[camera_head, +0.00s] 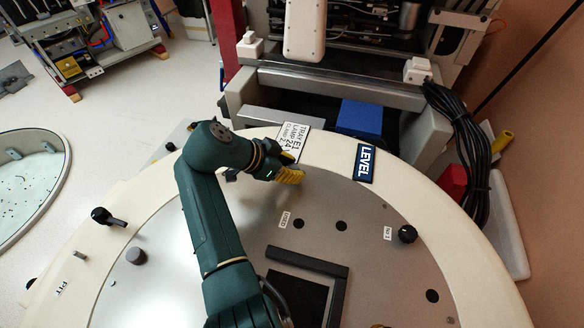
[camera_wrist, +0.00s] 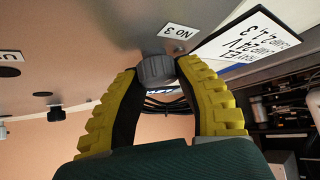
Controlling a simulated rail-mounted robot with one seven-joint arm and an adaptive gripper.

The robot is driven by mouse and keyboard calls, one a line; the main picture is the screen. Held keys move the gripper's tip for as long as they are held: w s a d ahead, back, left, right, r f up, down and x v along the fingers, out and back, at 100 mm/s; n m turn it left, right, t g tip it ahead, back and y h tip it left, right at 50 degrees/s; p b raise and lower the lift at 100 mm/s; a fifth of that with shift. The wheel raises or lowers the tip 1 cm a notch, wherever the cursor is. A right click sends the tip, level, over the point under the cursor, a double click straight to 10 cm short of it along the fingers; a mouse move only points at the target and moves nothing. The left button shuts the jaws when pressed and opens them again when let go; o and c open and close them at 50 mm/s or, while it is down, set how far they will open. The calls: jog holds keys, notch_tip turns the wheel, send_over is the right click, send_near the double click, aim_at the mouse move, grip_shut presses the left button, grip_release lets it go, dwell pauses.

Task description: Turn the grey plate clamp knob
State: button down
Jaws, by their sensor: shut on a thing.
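A grey knob (camera_wrist: 155,70) sits between the two yellow fingertips of my gripper (camera_wrist: 157,74) in the wrist view. The fingers are shut on it from both sides, and a small "NO 3" label (camera_wrist: 180,31) lies beside it. In the head view my gripper (camera_head: 288,167) is at the plate's far edge, near the tray sign (camera_head: 293,142), and hides the gripped knob. Another grey knob (camera_head: 136,256) stands on the left of the grey plate (camera_head: 222,190). A black knob (camera_head: 407,234) stands on the right of the plate.
A cream rim (camera_head: 440,225) surrounds the plate, with a blue LEVEL sign (camera_head: 366,163) on it. A dark square frame (camera_head: 338,290) lies in the plate's middle. A black-handled lever (camera_head: 102,216) stands at left. Machinery with a blue block (camera_head: 358,118) and black cables (camera_head: 468,140) is behind.

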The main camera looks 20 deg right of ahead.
jog(key=shift+f, duration=0.35)
jog(key=c, duration=0.7)
grip_release()
jog(key=shift+r, duration=0.1)
jog(key=shift+o, duration=0.2)
jog(key=shift+r, duration=0.1)
jog(key=shift+a+r, duration=0.1)
jog(key=shift+r, duration=0.05)
jog(key=v, duration=1.1)
jog(key=shift+a+r, duration=0.2)
